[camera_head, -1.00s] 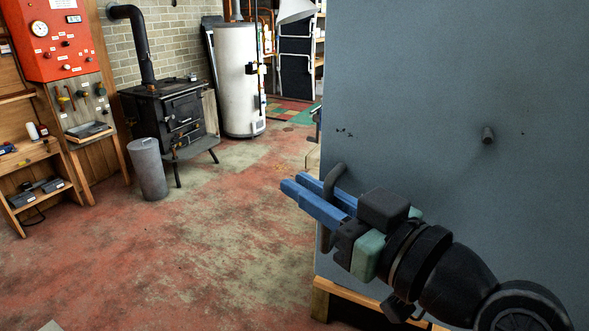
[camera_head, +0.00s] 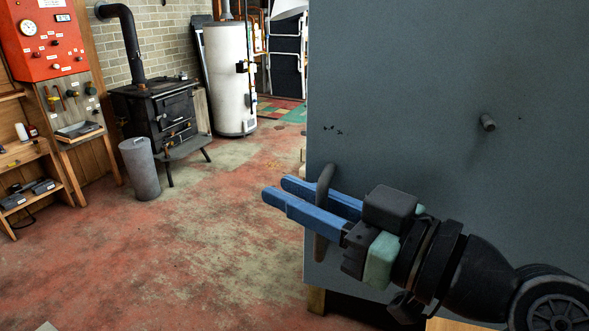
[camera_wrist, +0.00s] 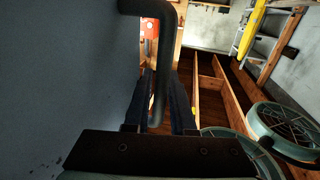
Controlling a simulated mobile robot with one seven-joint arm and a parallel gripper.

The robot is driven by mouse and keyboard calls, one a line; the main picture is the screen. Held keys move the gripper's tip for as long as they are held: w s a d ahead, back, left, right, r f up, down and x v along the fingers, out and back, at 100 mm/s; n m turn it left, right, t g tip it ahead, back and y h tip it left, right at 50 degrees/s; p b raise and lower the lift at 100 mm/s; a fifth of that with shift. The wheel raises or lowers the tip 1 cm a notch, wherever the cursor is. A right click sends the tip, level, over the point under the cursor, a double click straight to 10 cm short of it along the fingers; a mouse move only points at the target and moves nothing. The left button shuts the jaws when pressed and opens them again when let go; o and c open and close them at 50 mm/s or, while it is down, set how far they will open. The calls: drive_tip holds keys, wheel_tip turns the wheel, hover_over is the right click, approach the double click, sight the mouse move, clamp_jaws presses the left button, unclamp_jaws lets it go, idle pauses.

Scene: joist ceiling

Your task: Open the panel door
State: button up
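The panel door (camera_head: 420,85) is a large blue-grey panel filling the right of the head view. It also fills the left of the wrist view (camera_wrist: 60,70). A dark bar handle (camera_head: 325,176) stands upright near its left edge and also shows in the wrist view (camera_wrist: 166,45). My gripper (camera_head: 288,193) reaches in from the right, its blue fingers on either side of the handle. In the wrist view, the bar runs down between the fingers and looks closely held, though finger contact is dark there. A small peg (camera_head: 487,122) sticks out of the panel.
Open red-stained floor (camera_head: 220,250) lies left of the panel. A black stove (camera_head: 160,115), a grey bin (camera_head: 140,168) and a white tank (camera_head: 230,80) stand farther back. A wooden shelf unit (camera_head: 40,165) is at far left. Round green-rimmed objects (camera_wrist: 285,130) show in the wrist view.

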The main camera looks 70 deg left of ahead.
drive_tip(key=shift+d, duration=0.1)
drive_tip(key=v, duration=1.2)
drive_tip(key=shift+w+d+b, duration=0.25)
drive_tip(key=shift+d+b, duration=0.1)
drive_tip(key=shift+b, duration=0.1)
drive_tip(key=shift+s+f, duration=0.1)
